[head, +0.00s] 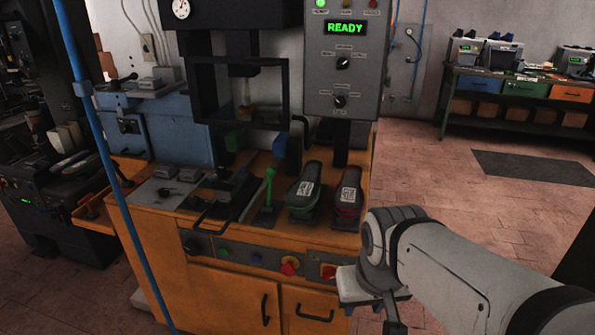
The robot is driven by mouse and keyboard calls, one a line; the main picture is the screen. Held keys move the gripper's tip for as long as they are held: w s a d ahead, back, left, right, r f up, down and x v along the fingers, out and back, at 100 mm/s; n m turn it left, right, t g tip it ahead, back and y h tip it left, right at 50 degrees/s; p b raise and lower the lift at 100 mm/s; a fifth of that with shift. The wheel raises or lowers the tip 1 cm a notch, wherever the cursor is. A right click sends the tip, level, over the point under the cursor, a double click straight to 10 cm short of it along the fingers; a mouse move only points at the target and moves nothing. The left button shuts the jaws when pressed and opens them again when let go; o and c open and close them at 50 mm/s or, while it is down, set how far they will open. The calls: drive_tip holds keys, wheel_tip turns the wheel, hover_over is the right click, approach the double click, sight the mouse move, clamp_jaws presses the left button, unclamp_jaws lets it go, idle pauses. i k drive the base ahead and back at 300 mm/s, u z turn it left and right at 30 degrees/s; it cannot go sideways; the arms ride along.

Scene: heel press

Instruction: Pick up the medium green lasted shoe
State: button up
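The green lasted shoe (303,192) is dark with green edges and a white label. It sits on a stand on the orange bench top, toe toward the back. The label is too small to read, so I cannot confirm its size. A similar red shoe (348,194) stands close on its right, apart by a narrow gap. My gripper (376,303) is low at the bottom edge, in front of the bench and to the right of and below both shoes. Its fingertips are not clearly visible, and I see nothing held in it.
The heel press (240,85) with its black frame rises behind left. A panel (343,60) reading READY hangs above the shoes. A green-handled tool (269,190) stands just left of the green shoe. The orange cabinet (235,295) fills the front; open floor (500,215) lies right.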

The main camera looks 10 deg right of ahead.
sight(301, 196)
drive_tip(key=u, duration=0.2)
drive_tip(key=i, duration=0.85)
drive_tip(key=z, duration=0.25)
